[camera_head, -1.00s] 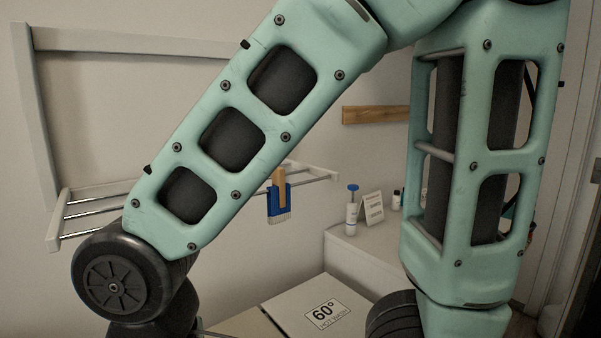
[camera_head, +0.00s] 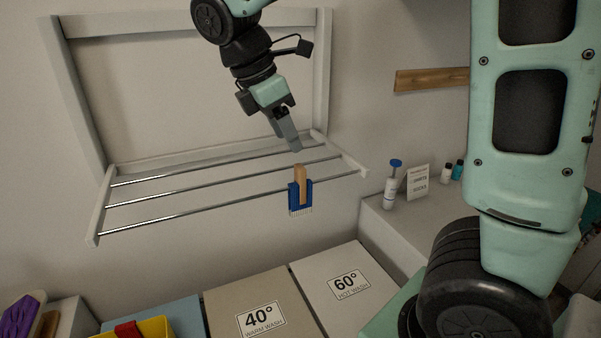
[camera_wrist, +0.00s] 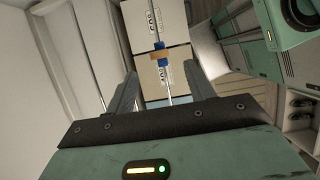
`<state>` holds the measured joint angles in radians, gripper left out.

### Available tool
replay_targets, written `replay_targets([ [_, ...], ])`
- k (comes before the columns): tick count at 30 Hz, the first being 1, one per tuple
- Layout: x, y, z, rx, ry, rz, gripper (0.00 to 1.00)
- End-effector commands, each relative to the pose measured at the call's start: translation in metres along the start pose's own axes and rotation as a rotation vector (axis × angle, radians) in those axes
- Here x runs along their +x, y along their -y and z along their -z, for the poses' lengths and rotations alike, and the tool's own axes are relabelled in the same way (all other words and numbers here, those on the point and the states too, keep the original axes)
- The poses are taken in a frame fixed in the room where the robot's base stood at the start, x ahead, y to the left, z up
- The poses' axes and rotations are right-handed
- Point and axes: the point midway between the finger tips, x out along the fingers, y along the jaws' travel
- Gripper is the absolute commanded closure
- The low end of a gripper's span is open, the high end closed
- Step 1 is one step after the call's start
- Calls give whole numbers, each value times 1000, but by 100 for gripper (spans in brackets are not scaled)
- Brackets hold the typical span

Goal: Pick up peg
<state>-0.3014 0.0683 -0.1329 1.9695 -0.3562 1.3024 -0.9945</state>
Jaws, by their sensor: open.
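The peg (camera_head: 301,183) is a pale wooden piece at the front rail of the wall rack. It overlaps a blue item (camera_head: 293,196) with a pale bristle-like lower edge; how they join is unclear. In the wrist view, the peg (camera_wrist: 157,55) lies ahead between the fingers, with blue (camera_wrist: 163,62) on both sides of it. My gripper (camera_head: 297,148) is just above the peg, pointing down, apart from it. In the wrist view, my gripper (camera_wrist: 160,70) is open with nothing between its fingers.
The rack (camera_head: 185,207) has several thin metal rails. Below stand lidded bins marked 40° (camera_head: 225,300) and 60° (camera_head: 320,265). A blue-topped bottle (camera_head: 390,190) and a sign card (camera_head: 418,182) stand on the ledge to the right. A yellow container (camera_head: 155,327) is at lower left.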

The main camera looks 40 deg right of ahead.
Motion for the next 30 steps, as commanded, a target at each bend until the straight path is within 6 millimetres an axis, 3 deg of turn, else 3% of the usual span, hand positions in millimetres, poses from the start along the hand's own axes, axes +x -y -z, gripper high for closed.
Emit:
replay_targets([
  [9,54,0,0,1,1,3,46],
  [16,69,0,1,1,0,2,46],
  [24,107,-2,4,0,1,3,46],
  [30,115,-2,4,2,-1,0,46],
])
